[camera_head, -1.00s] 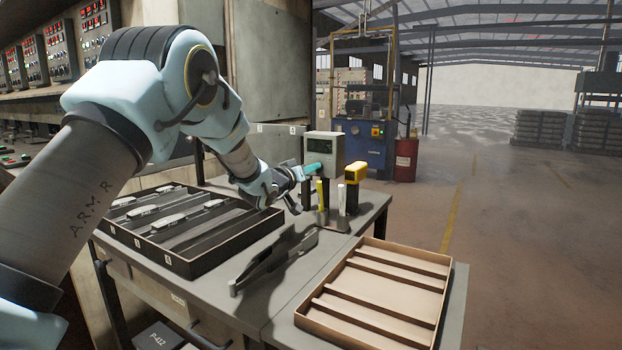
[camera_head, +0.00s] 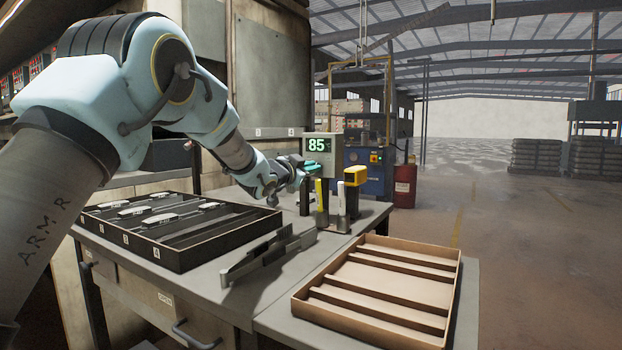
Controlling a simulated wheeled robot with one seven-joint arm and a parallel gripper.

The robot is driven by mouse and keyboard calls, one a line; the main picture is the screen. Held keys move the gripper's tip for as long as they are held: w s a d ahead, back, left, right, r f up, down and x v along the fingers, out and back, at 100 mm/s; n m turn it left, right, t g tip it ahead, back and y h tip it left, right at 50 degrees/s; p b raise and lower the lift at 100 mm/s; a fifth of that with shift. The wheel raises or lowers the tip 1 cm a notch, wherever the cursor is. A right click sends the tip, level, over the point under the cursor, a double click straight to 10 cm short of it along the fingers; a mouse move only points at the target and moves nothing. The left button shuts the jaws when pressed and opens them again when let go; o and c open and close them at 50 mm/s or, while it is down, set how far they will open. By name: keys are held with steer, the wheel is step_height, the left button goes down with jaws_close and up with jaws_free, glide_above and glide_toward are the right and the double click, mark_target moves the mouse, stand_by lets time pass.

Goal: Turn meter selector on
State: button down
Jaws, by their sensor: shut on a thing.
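The meter (camera_head: 322,145) is a grey box on a post at the back of the table. Its screen is lit and reads 85 in green. A teal part (camera_head: 313,167), which looks like the meter's selector, sticks out at the lower left of the box. My gripper (camera_head: 304,173) is at this teal part and shut on it. The fingertips are small in the picture and partly hidden, so the exact grip does not show.
A black tray (camera_head: 176,257) with several metal brake shoes lies at left. A dark metal stand (camera_head: 262,258) is in the middle. A tan slotted tray (camera_head: 312,317) lies empty at front right. Yellow-handled (camera_head: 321,195) and white-handled (camera_head: 341,195) tools and a yellow device (camera_head: 355,175) stand close by the meter.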

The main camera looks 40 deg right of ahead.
steer(key=shift+f+m+b, duration=0.1)
steer(key=shift+m+b, duration=0.65)
steer(key=shift+m, duration=0.25)
steer(key=c, duration=0.9)
jaws_free()
steer(key=shift+c, duration=0.2)
steer(key=shift+s+a, duration=0.1)
steer(key=b+v, duration=0.1)
steer(key=v, duration=0.9)
steer(key=shift+a, duration=0.25)
steer(key=shift+a, duration=0.1)
